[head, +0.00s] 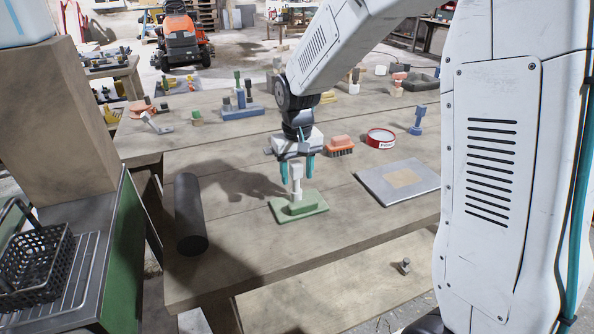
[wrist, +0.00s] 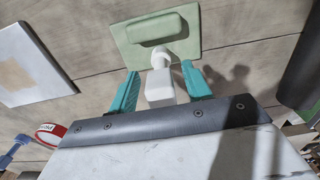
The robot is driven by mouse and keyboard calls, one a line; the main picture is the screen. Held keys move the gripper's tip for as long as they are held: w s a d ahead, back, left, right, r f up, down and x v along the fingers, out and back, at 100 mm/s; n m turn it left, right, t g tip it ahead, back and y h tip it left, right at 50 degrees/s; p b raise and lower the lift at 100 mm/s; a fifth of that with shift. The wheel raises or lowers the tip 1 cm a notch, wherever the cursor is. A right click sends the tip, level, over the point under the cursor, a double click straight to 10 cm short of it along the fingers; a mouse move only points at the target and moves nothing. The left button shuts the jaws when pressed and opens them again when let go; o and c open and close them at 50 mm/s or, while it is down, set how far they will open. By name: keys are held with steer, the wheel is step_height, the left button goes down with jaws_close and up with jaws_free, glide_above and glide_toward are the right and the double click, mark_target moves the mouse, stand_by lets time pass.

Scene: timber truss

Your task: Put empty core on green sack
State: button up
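My gripper (head: 297,178) points down, open, with its teal fingers on either side of a pale upright piece (head: 296,180). In the wrist view the fingers (wrist: 160,88) show gaps beside this white piece (wrist: 161,85). A flat green plate with a raised green bar (head: 300,206) lies just by it, also in the wrist view (wrist: 157,42); I cannot tell whether the piece stands on it. No plainly sack-like green thing shows. A red-rimmed, white-centred round thing (head: 380,138) lies right of my gripper; I cannot tell whether it is the empty core.
A dark cylinder (head: 189,215) lies left on the wooden table. A grey panel with a tan patch (head: 399,181) lies right. An orange brush (head: 340,145) and a blue piece (head: 418,120) stand behind. The front table strip is clear.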

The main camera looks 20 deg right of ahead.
steer(key=shift+r, duration=0.1)
step_height(320, 180, up, 11)
steer(key=shift+r, duration=0.1)
steer(key=s+d+r, duration=0.1)
steer(key=s+r, duration=0.1)
steer(key=s, duration=0.6)
steer(key=s+d+r, duration=0.1)
steer(key=s+r, duration=0.2)
steer(key=s, duration=0.5)
steer(key=s+d+f+t, duration=0.1)
steer(key=s+f, duration=0.2)
steer(key=s, duration=1.1)
steer(key=shift+f, duration=0.25)
steer(key=shift+w, duration=0.1)
